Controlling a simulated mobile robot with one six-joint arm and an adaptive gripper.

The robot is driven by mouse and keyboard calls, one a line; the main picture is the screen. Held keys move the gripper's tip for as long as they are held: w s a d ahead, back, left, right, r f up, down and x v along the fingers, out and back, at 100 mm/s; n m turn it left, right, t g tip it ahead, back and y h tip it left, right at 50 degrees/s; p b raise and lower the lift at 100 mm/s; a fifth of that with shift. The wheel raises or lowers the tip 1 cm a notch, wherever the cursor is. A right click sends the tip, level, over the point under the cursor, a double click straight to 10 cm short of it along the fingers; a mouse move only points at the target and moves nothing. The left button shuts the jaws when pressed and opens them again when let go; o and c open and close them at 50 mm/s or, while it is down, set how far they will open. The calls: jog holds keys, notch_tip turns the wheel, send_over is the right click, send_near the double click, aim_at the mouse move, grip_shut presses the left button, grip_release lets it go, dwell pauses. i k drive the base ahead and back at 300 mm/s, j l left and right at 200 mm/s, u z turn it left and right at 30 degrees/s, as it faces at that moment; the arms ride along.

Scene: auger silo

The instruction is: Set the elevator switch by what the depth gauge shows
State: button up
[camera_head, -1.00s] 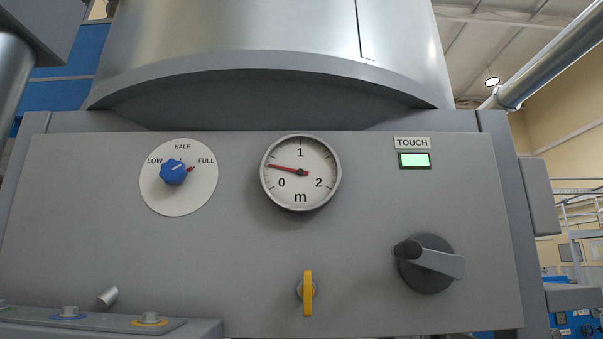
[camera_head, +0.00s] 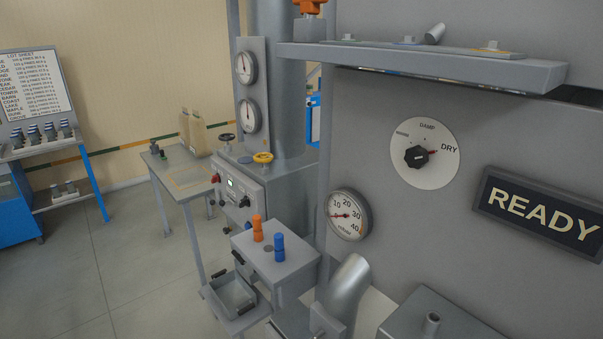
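The round dial marked in m and the blue LOW/HALF/FULL knob are out of view now. My gripper is not in view. No switch here carries a readable elevator label.
A READY sign (camera_head: 540,207) is at right. A grey shelf (camera_head: 420,62) juts out above. A small stand (camera_head: 275,262) holds an orange and a blue peg. Behind are two dials (camera_head: 247,90), a side table (camera_head: 190,180) and a lot sheet (camera_head: 34,85).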

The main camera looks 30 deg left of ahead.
aim_at(244, 202)
jog(key=u, duration=1.55)
jog(key=i+j+z, duration=0.3)
jog(key=i+j, duration=0.4)
jog(key=i, duration=0.35)
jog(key=i+j+z, duration=0.25)
jog(key=i+j, duration=0.65)
jog(key=i, duration=0.05)
